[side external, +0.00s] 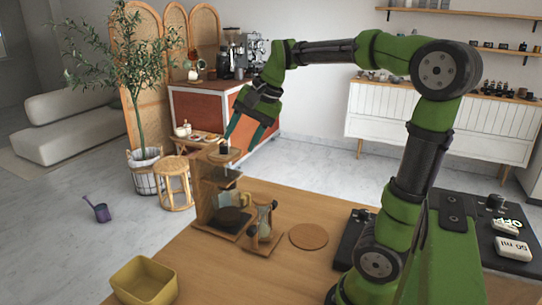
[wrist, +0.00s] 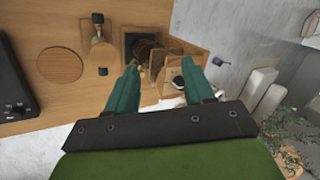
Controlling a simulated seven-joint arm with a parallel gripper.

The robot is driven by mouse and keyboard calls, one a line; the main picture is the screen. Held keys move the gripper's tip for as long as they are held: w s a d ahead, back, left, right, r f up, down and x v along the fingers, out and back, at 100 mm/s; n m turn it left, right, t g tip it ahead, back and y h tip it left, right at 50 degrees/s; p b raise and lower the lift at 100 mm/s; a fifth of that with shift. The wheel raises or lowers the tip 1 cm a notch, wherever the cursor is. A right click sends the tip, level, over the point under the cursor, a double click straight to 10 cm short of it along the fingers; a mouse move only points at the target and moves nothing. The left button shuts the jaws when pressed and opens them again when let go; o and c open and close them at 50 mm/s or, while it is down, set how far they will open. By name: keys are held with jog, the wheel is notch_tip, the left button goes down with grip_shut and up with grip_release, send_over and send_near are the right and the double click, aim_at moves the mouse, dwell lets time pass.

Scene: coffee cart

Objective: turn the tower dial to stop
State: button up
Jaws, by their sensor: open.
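The wooden tower (side external: 205,200) stands near the table's far left edge. Its top shelf (side external: 212,158) carries a small dark part (side external: 223,150) that looks like the dial; I cannot read its setting. My gripper (side external: 239,143) points down at the tower top, its two teal fingers spread and nothing seen between them. In the wrist view, the gripper (wrist: 161,68) has the tower top (wrist: 175,68) between and beyond its fingers. A dark round part (wrist: 178,82) shows there, near the right finger. Contact cannot be told.
A small wooden stand with a glass (side external: 264,222) is close beside the tower. A round cork mat (side external: 308,237) lies right of it, and a yellow bin (side external: 144,281) sits at the front left. A black scale-like device (wrist: 13,88) lies at the wrist view's left.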

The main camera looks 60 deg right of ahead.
jog(key=s+a+f+n+t, duration=0.1)
jog(key=s+a+f+n, duration=0.2)
jog(key=s+a+n, duration=0.2)
jog(key=s+a+f+n+t, duration=0.1)
jog(key=s+a+f+n, duration=0.2)
jog(key=a, duration=0.6)
jog(key=shift+s+a+n, duration=0.15)
jog(key=shift+s+n, duration=0.95)
